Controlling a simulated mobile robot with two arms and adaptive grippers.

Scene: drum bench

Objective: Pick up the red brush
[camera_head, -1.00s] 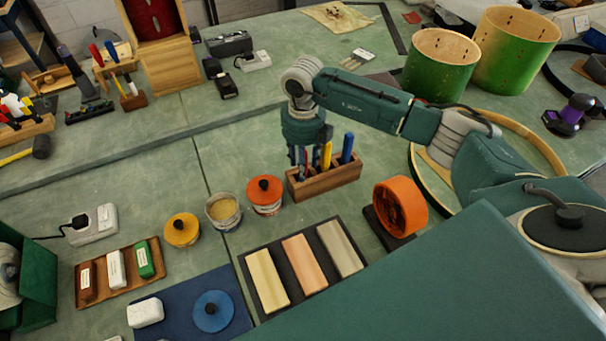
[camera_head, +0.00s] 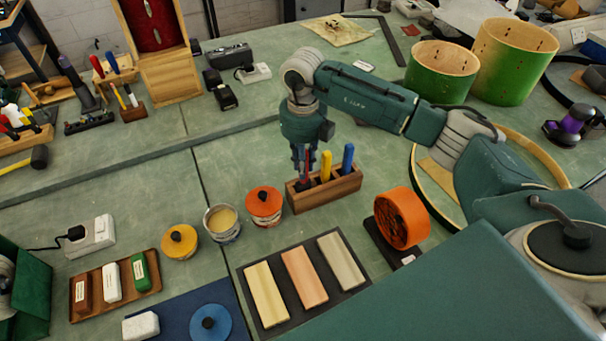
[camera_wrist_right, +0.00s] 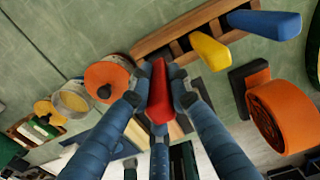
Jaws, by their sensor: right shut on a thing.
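The red brush (camera_wrist_right: 159,92) is between the fingers of my right gripper (camera_wrist_right: 160,95) in the right wrist view, and the fingers are closed on it. In the head view the right gripper (camera_head: 304,168) points down at the left end of the wooden holder (camera_head: 327,193), and the brush is mostly hidden by the fingers there. Whether its lower end is still inside the holder I cannot tell. A yellow brush (camera_head: 326,167) and a blue brush (camera_head: 347,158) stand upright in the holder, to the right of the gripper. My left gripper is not in view.
An orange-lidded jar (camera_head: 264,206) stands close left of the holder. An orange tape roll (camera_head: 402,217) stands to the right. A dark tray with three coloured blocks (camera_head: 304,277) lies in front. Green drum shells (camera_head: 441,73) stand behind my right arm.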

